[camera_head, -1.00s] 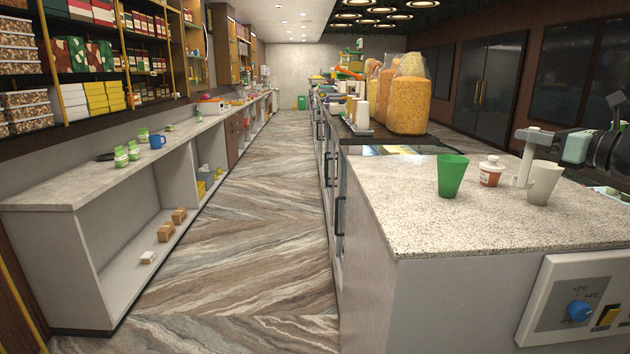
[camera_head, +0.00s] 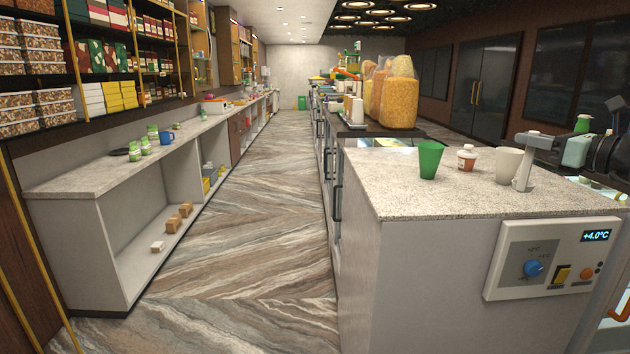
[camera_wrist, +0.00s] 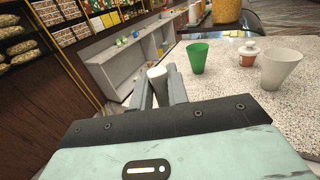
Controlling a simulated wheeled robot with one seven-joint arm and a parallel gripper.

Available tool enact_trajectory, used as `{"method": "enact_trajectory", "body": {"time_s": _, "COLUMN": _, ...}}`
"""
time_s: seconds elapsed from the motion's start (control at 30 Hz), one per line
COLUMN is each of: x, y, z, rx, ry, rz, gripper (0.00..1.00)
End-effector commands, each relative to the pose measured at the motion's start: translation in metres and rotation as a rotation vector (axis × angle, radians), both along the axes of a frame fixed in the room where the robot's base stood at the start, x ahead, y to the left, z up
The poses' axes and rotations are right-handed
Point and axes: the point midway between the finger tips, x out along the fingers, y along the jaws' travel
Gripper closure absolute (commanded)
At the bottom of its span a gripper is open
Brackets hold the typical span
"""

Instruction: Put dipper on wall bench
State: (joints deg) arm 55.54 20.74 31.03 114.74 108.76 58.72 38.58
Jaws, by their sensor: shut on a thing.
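My gripper (camera_head: 528,140) is at the right of the head view, over the near counter's right part. Its jaws are shut on a pale dipper (camera_head: 523,170), whose light stem hangs down from the fingers. In the wrist view the dipper's pale end (camera_wrist: 157,74) shows between the two grey fingers; the rest is hidden. The wall bench (camera_head: 85,178) runs along the left wall, with a pale stone top and open shelves below. It is well away from my gripper, across the aisle.
On the near counter (camera_head: 400,200) stand a green cup (camera_head: 430,160), a small labelled jar (camera_head: 466,158) and a white cup (camera_head: 508,165). The bench holds green-labelled jars (camera_head: 145,146), a blue mug (camera_head: 166,137) and a dark plate (camera_head: 119,152). Its near top is clear. The aisle floor (camera_head: 245,240) is free.

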Motion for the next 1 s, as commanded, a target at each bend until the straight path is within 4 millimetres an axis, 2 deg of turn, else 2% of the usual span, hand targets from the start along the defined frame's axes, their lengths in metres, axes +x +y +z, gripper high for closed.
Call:
{"method": "enact_trajectory", "body": {"time_s": 0.27, "x": 0.002, "y": -0.005, "z": -0.040, "rx": 0.006, "ry": 0.003, "rz": 0.014, "gripper": 1.00}}
{"method": "enact_trajectory", "body": {"time_s": 0.47, "x": 0.000, "y": -0.008, "z": -0.082, "rx": 0.008, "ry": 0.006, "rz": 0.019, "gripper": 1.00}}
{"method": "enact_trajectory", "body": {"time_s": 0.57, "x": -0.003, "y": -0.008, "z": -0.113, "rx": 0.009, "ry": 0.008, "rz": 0.016, "gripper": 1.00}}
{"method": "enact_trajectory", "body": {"time_s": 0.67, "x": -0.008, "y": -0.007, "z": -0.153, "rx": 0.014, "ry": 0.011, "rz": 0.002, "gripper": 1.00}}
{"method": "enact_trajectory", "body": {"time_s": 0.8, "x": -0.023, "y": 0.002, "z": -0.217, "rx": 0.018, "ry": 0.015, "rz": -0.048, "gripper": 1.00}}
{"method": "enact_trajectory", "body": {"time_s": 1.0, "x": -0.049, "y": 0.020, "z": -0.291, "rx": 0.018, "ry": 0.014, "rz": -0.150, "gripper": 1.00}}
